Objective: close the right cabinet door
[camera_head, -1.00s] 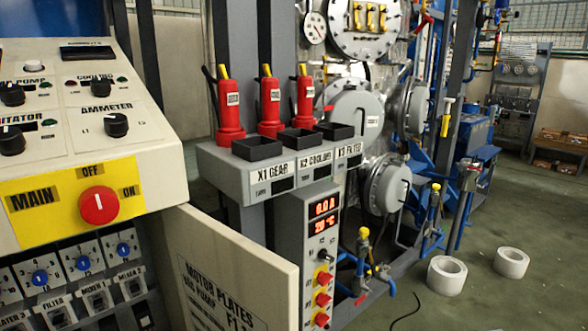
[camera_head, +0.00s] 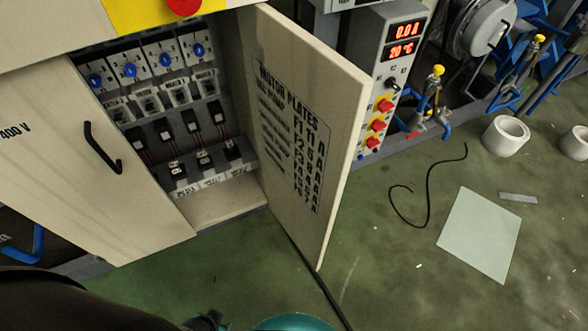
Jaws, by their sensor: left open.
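The right cabinet door (camera_head: 300,140) is a cream panel with a printed "Motor plates" sheet on its inner face. It stands open, swung outward from the cabinet's right side, and its handle is hidden. The cabinet interior (camera_head: 190,130) is exposed, with rows of blue-knobbed breakers and small modules. My left arm comes in dark at the lower left. My left gripper (camera_head: 207,321) shows only partly at the bottom edge, open, well below and left of the door and apart from it. My right gripper is not in view.
A grey control box (camera_head: 385,75) with red displays stands behind the open door. A black cable (camera_head: 428,190), a pale sheet (camera_head: 480,234) and a white roll (camera_head: 506,136) lie on the green floor.

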